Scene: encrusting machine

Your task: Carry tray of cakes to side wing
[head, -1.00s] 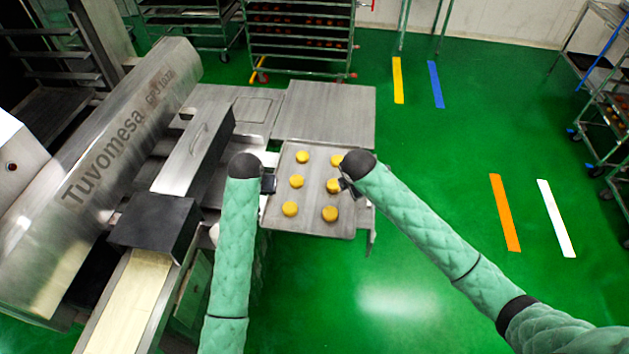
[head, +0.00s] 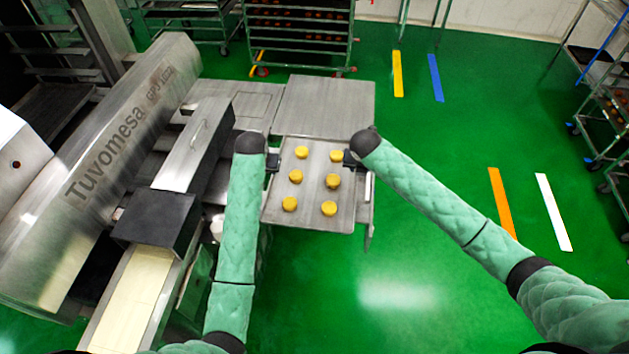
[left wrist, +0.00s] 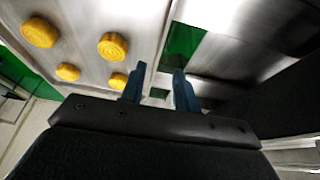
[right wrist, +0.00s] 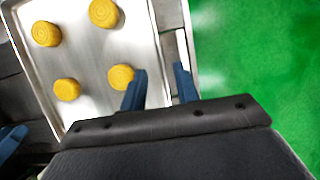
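A metal tray (head: 313,178) with several round yellow cakes lies on the machine's outfeed support, and its rim shows in the right wrist view (right wrist: 157,50). My left gripper (head: 272,161) is at the tray's left edge. In the left wrist view its two fingers (left wrist: 159,90) are apart, with the tray edge running toward the gap. My right gripper (head: 351,158) is at the tray's right edge. In the right wrist view its fingers (right wrist: 160,90) are apart, one over the tray side and one outside the rim. I cannot tell whether the fingers touch the rim.
The encrusting machine (head: 120,170) fills the left. A bare metal side wing (head: 327,106) adjoins behind the tray. A tray rack (head: 298,35) stands at the back, and another rack (head: 600,90) is at right. The green floor (head: 440,140) right of the tray is open.

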